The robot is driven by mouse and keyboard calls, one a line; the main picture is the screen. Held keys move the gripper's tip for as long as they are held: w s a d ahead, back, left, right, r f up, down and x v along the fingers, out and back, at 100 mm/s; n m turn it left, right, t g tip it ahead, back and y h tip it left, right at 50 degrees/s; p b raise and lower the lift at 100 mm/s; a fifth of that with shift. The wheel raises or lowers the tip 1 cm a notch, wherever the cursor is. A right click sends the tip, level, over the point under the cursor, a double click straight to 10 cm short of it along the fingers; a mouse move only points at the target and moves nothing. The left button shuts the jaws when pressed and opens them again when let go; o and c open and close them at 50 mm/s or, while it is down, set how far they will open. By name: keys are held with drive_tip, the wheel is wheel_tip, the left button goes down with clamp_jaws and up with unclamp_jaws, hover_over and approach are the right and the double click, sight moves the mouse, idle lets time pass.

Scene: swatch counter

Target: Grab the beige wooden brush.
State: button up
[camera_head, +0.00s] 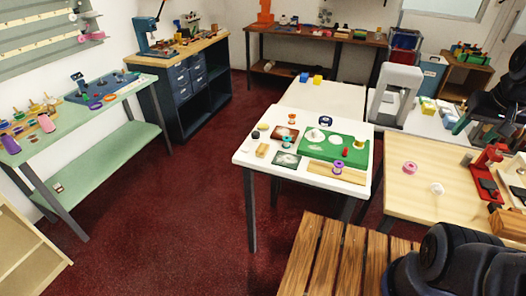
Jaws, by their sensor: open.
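A small beige block-like thing (262,150) lies near the left front of the white table (246,160). It looks like the beige wooden brush, but it is too small here to make out bristles. Dark rounded links of my arm (455,262) show at the lower right, and more dark parts show at the right edge. My gripper's fingers do not show in this view. The table with the beige thing stands left of and beyond these links, well apart from them.
Around it lie a dark patterned swatch (286,160), a reddish swatch (284,134), a green board (333,150) and spools. A slatted wooden bench (325,258) stands in front. Red floor (180,200) is free to the left.

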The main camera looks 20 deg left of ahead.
idle(0.3)
drive_tip(key=o, duration=0.6)
drive_tip(key=shift+w+a, duration=0.1)
